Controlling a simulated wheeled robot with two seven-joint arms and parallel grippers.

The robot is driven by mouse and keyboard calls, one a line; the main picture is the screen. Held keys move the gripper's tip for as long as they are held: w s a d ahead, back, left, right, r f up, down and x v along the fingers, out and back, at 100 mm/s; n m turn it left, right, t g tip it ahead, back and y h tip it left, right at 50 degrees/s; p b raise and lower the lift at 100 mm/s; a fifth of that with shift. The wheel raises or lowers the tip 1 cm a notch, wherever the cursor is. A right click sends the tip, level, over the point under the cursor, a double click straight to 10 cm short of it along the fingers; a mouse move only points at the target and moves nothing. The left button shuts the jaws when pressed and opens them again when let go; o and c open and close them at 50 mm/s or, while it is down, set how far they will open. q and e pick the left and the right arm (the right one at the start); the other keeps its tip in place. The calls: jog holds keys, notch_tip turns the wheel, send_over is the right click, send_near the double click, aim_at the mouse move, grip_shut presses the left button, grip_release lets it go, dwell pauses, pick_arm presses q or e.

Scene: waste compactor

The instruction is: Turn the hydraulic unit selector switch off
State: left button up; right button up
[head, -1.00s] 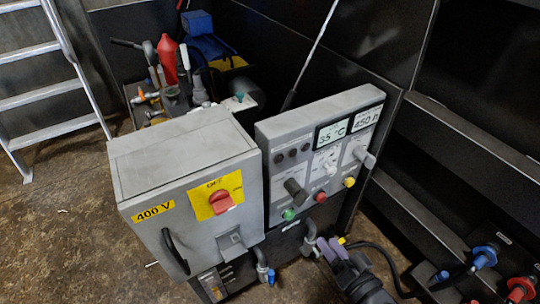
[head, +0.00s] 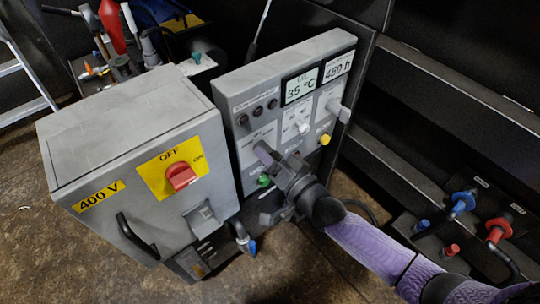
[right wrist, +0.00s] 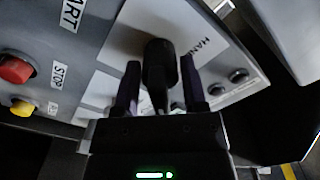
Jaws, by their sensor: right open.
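A dark selector knob (right wrist: 160,52) stands out from the grey control panel (head: 335,58), beside a label reading HAND in the right wrist view. My right gripper (head: 280,160) is at the panel's lower left in the head view. In the right wrist view its two fingers are open, one on each side of the knob (right wrist: 160,63). Small gaps show between fingers and knob, so I cannot tell contact. In the head view the gripper largely hides the knob, and its pointing direction cannot be read. My left gripper is not in view.
Left of the panel stands a grey 400 V box (head: 120,135) with a red switch (head: 181,176) on a yellow plate and a black handle (head: 135,238). A green button (head: 264,181) and a yellow button (head: 324,139) are close to my right gripper.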

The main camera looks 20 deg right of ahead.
jog(key=shift+c, duration=0.2)
grip_shut()
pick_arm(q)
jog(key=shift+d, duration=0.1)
